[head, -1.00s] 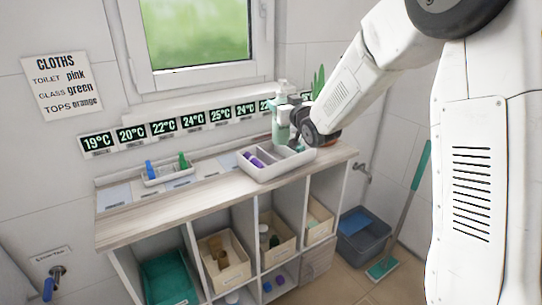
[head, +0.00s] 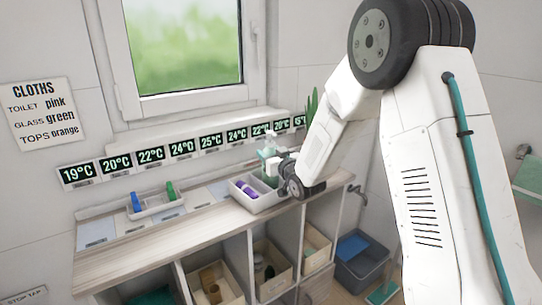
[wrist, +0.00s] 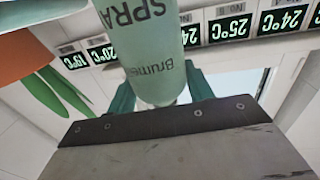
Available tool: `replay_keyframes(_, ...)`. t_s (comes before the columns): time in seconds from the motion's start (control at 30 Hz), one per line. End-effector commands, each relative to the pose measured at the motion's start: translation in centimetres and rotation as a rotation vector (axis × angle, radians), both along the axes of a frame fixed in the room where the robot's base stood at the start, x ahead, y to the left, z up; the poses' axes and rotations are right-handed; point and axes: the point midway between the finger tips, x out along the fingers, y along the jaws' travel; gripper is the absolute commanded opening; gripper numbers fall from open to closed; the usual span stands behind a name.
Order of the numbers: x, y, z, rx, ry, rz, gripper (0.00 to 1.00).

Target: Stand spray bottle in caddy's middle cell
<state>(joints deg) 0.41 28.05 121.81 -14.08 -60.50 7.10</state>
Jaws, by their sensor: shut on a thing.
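The spray bottle (head: 269,162) is pale green with a white spray head and stands upright at the caddy. In the wrist view its printed green body (wrist: 145,45) fills the top middle. My gripper (head: 273,168) is shut on the bottle from the right; its teal fingers flank the bottle in the wrist view (wrist: 162,92). The white caddy (head: 256,206) sits at the right part of the counter.
A green-leaved plant (head: 312,105) is behind my wrist. Temperature displays (head: 151,155) line the wall. Bins fill the shelves below.

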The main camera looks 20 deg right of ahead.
Motion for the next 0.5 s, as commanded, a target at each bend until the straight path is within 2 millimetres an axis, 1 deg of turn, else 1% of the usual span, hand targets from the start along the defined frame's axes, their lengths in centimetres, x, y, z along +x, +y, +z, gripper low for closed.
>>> replay_keyframes(0.07, 0.03, -0.07, -0.45, 0.000, -0.002, -0.001, 0.00)
replay_keyframes(0.37, 0.04, -0.18, -0.61, 0.000, -0.003, -0.002, 0.00)
replay_keyframes(0.4, 0.01, -0.19, -0.71, 0.000, -0.002, -0.002, 0.57)
replay_keyframes(0.47, 0.01, -0.20, -0.68, 0.000, -0.002, -0.002, 0.73)
replay_keyframes(0.5, 0.01, -0.20, -0.68, 0.000, -0.002, -0.002, 0.73)
